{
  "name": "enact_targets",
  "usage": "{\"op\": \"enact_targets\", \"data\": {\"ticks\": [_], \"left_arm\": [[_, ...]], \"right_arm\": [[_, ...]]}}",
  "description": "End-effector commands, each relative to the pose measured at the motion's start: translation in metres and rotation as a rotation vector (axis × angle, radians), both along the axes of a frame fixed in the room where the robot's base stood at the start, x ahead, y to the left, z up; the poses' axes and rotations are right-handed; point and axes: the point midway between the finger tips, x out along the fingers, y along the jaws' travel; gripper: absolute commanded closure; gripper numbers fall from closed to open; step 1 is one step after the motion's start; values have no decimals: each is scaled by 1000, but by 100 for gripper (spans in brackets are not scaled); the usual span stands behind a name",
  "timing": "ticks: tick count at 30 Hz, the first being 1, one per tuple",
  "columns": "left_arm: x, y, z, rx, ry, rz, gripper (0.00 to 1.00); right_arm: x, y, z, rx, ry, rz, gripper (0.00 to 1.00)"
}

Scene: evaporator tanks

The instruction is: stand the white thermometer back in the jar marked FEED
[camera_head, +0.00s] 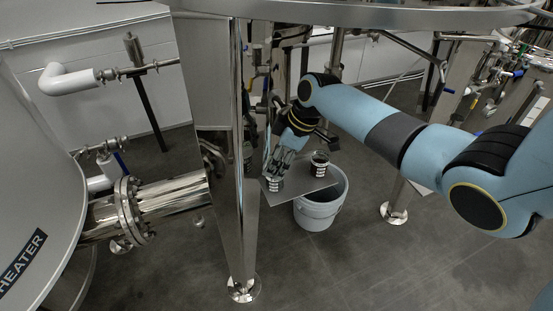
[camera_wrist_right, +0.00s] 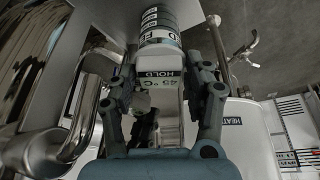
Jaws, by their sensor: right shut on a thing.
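My right gripper (camera_head: 279,158) reaches down in the head view, just above a small dark jar with a white label (camera_head: 273,184). In the right wrist view, my right gripper (camera_wrist_right: 172,68) is shut on a white body, the white thermometer (camera_wrist_right: 170,84), with the words HOLD and °C on it. Directly beyond it is a jar with black and white label bands (camera_wrist_right: 158,22); its lettering is partly cut off, with F and D readable. I cannot tell whether the thermometer's far end is inside that jar. My left gripper is out of view.
A second dark jar (camera_head: 320,163) stands at the right on the grey shelf plate (camera_head: 302,195). A grey bucket (camera_head: 320,211) is below the plate. A shiny steel leg (camera_head: 240,200) stands close at the left. The HEATER tank (camera_head: 35,225) is farther left.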

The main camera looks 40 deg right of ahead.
Motion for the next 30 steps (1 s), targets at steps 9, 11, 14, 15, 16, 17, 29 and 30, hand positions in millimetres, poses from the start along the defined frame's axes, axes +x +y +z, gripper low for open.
{"op": "enact_targets", "data": {"ticks": [9,11,14,15,16,17,29,30], "left_arm": [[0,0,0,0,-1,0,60],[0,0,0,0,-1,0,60],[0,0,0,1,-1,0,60],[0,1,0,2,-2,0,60],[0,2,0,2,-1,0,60],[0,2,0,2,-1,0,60],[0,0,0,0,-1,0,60],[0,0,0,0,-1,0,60]], "right_arm": [[0,0,0,0,0,0,22],[0,0,0,0,0,0,22],[0,0,0,0,0,0,22],[0,0,1,0,0,0,22],[0,0,2,0,0,1,22],[0,0,4,0,0,1,22],[1,-1,76,-2,-3,1,22],[1,-1,82,-3,-3,2,22]]}}
